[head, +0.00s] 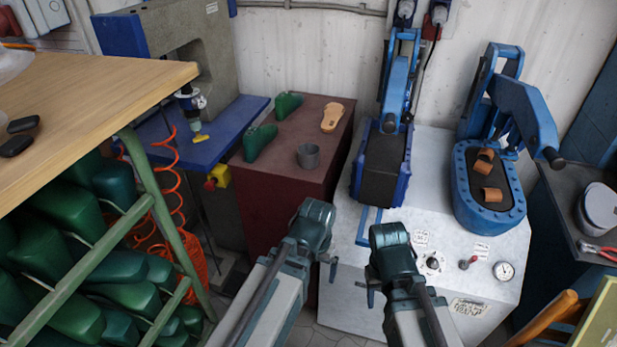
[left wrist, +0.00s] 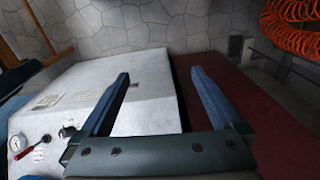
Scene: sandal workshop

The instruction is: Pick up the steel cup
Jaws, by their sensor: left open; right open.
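My left gripper (head: 329,268) hangs low in front of the cabinet and the white machine, apart from the cup. In the left wrist view its two fingers (left wrist: 160,75) are spread with nothing between them. My right gripper (head: 368,290) is farther right, low in front of the white machine; its fingers are small and partly hidden in the head view.
Green shoe lasts (head: 261,140) and a tan sole (head: 332,117) lie behind the cup. A blue press (head: 381,165) on the white machine (head: 430,230) stands to the right. A wooden table (head: 90,85) and orange hose (head: 150,225) are left.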

